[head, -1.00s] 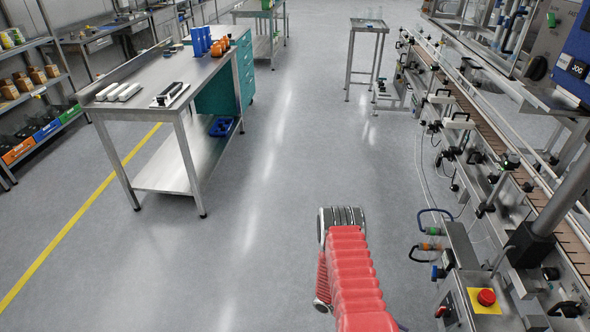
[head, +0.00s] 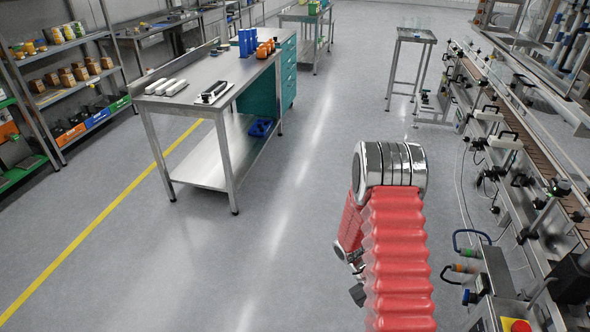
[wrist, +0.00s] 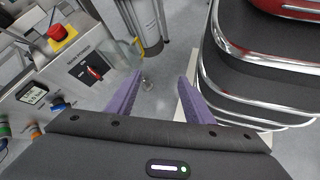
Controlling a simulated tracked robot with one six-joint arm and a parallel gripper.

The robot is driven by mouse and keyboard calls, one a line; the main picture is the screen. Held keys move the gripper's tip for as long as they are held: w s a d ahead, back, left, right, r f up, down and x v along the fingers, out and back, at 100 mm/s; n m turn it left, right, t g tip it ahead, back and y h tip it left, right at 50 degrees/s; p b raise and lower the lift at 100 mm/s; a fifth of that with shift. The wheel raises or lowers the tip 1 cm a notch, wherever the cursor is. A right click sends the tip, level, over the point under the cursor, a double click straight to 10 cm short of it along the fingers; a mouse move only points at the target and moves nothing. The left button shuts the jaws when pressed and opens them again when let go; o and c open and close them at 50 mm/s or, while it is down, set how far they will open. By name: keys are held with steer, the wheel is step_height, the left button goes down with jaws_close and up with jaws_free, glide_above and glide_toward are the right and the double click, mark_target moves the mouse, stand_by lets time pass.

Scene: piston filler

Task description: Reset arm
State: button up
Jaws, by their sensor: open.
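My gripper (wrist: 158,90) shows in the wrist view with its two purple fingers spread apart and nothing between them. Beyond the fingers are grey floor and a grey cylindrical post. My arm (head: 395,255), with a red ribbed cover and a polished metal joint, rises at the lower right middle of the head view. My gripper's fingers do not show in the head view. A red and chrome banded part, which looks like my own arm, fills the right of the wrist view.
The filling line with its conveyor (head: 535,145) runs along the right. A red emergency stop button (wrist: 58,32) sits on its control panel, left of my gripper. A steel workbench (head: 205,106) and shelves (head: 70,95) stand at left. The floor between is clear.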

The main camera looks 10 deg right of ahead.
steer(key=w+a+r+m+t+y, duration=0.15)
steer(key=a+r+t, duration=0.25)
steer(key=a+r, duration=0.45)
steer(key=w+a+r+t+y, duration=0.25)
steer(key=a+r, duration=0.25)
steer(key=r, duration=0.7)
steer(key=s+a+r+t, duration=0.2)
steer(key=a+r+t, duration=0.2)
steer(key=r, duration=0.5)
steer(key=s+a+r+t, duration=0.3)
steer(key=r+t, duration=0.1)
steer(key=r, duration=0.4)
steer(key=shift+s+a+r+y, duration=0.15)
steer(key=shift+a+r+y, duration=0.15)
steer(key=shift+a+r, duration=0.1)
steer(key=shift+n+t, duration=0.25)
steer(key=c, duration=0.3)
steer(key=shift+d, duration=0.2)
steer(key=shift+c, duration=0.5)
